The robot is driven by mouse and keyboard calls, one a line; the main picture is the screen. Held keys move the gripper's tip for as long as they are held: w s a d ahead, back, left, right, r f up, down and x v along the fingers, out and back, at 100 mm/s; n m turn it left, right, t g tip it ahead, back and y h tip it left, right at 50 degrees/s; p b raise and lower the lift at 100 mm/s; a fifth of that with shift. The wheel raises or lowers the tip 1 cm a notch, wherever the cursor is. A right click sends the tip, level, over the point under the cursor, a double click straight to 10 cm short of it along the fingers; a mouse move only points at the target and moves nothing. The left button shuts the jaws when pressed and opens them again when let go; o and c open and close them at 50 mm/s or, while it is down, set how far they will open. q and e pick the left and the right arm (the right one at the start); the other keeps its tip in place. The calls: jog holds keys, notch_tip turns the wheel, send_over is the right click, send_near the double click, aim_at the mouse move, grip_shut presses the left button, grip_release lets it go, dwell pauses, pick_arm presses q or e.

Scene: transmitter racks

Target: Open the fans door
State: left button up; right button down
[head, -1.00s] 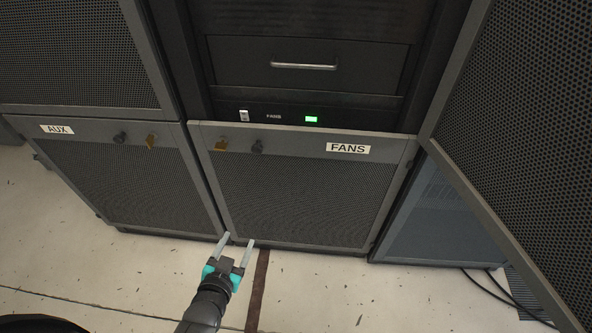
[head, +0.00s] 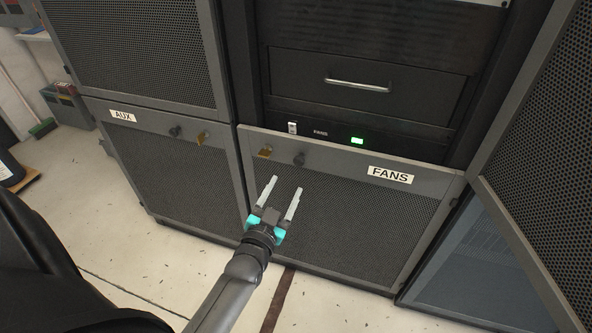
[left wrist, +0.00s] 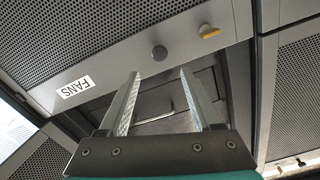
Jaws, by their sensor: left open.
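The fans door (head: 340,215) is a dark mesh panel with a grey frame and a "FANS" label (head: 390,174); it looks closed. A round dark knob (head: 299,159) and a yellowish latch (head: 265,153) sit near its top left corner. In the left wrist view the knob (left wrist: 159,53) and the yellow latch (left wrist: 209,31) show beyond the fingertips. My left gripper (head: 283,188) is open and empty, in front of the door and below the knob, apart from it. It also shows in the left wrist view (left wrist: 160,80). My right gripper is not in view.
The AUX door (head: 170,170) is at the left, with its own knob and latch. A large mesh door (head: 550,150) stands swung open at the right. Above the fans door are a drawer with a handle (head: 358,85) and a panel with a green light (head: 357,141).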

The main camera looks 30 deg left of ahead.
aim_at(298, 163)
pick_arm(q)
jog(key=b+x, duration=0.2)
jog(key=x, duration=0.4)
jog(key=shift+w, duration=0.15)
jog(key=shift+b+x, duration=0.5)
jog(key=shift+x, duration=0.65)
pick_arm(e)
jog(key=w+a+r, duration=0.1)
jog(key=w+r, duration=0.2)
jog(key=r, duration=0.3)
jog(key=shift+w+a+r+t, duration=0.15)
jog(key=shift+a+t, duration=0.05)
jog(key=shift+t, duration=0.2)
pick_arm(q)
grip_shut()
